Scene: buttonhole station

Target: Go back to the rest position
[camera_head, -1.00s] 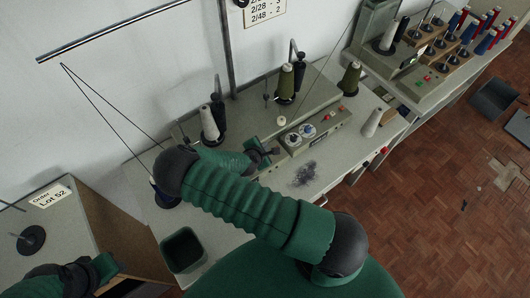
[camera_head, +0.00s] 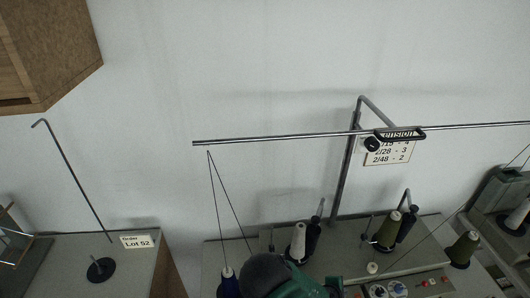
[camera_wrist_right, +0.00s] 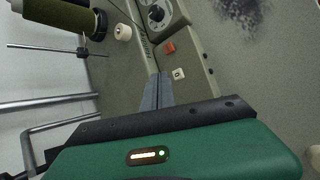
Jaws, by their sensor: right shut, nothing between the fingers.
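My right gripper (camera_wrist_right: 158,92) is shut and empty in the right wrist view, its two grey fingertips together in front of the grey machine's control panel. In the head view only part of my green right arm shows at the bottom edge, with the right gripper (camera_head: 333,286) small and partly cut off beside the machine. My left gripper is not in view.
The control panel has a dial (camera_wrist_right: 155,14) and a red button (camera_wrist_right: 169,47) close to the fingers. An olive thread cone (camera_head: 388,230), a white cone (camera_head: 298,241) and a thin stand (camera_head: 75,180) rise from the tables. A metal rail (camera_head: 270,139) crosses the wall.

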